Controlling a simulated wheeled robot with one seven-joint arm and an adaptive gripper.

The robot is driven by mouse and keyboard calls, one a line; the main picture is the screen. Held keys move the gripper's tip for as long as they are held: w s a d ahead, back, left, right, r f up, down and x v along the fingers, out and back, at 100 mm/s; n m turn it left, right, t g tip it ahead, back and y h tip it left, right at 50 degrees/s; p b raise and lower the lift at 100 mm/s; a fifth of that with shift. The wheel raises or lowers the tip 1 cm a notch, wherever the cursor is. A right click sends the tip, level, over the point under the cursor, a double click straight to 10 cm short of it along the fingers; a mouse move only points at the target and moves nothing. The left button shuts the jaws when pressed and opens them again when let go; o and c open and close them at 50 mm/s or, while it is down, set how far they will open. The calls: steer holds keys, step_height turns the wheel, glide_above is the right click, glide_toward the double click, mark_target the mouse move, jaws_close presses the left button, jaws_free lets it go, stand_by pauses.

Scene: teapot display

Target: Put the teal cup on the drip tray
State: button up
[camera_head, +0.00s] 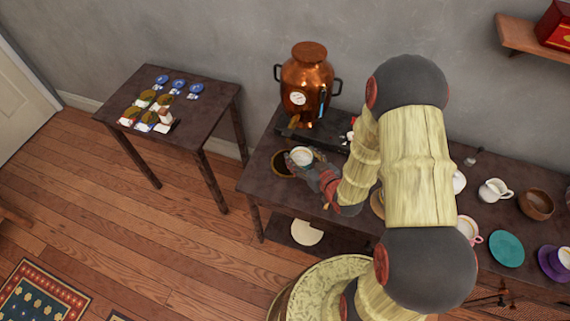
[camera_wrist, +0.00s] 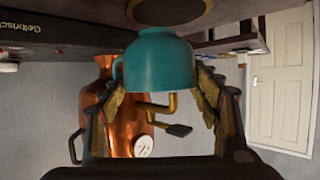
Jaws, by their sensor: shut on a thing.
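The teal cup is in my gripper (camera_head: 305,164), which is shut on it. In the wrist view, which is upside down, the cup (camera_wrist: 158,62) sits between the fingertips of my gripper (camera_wrist: 159,80), its base toward the picture's top, so it is upright. In the head view the cup (camera_head: 301,156) shows its pale inside, left of my arm at the table's left end. A dark slab, apparently the drip tray (camera_head: 335,137), lies behind the cup, below the copper urn (camera_head: 307,75). Its lettered edge (camera_wrist: 60,40) seems to show in the wrist view. The cup looks apart from it.
A round brown dish (camera_head: 281,164) is on the table just left of the cup. The urn's tap (camera_head: 324,103) is beyond it. A teal saucer (camera_head: 507,249), a white cup (camera_head: 494,190) and a wooden bowl (camera_head: 537,204) stand right of my arm. A small side table (camera_head: 204,125) is left.

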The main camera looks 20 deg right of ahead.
steer(key=s+d+f+n+g+y+b, duration=0.1)
steer(key=s+d+n+g+y, duration=0.1)
steer(key=s+d+n+y, duration=0.5)
steer(key=w+a+m+h+b, duration=0.1)
steer(key=w+a, duration=0.2)
steer(key=w, duration=0.1)
steer(key=w+a+m+h+b, duration=0.1)
steer(key=w+a, duration=0.2)
steer(key=w, duration=0.1)
steer(key=w+a+b, duration=0.2)
steer(key=w+a, duration=0.2)
steer(key=w, duration=0.1)
steer(key=shift+a+f+m+h, duration=0.1)
steer(key=shift+f+m+h, duration=0.05)
steer(key=shift+m+h, duration=0.25)
steer(key=shift+f+b, duration=1.05)
steer(key=shift+f, duration=0.75)
steer(key=shift+r, duration=0.1)
steer(key=o, duration=1.2)
steer(key=shift+o, duration=0.2)
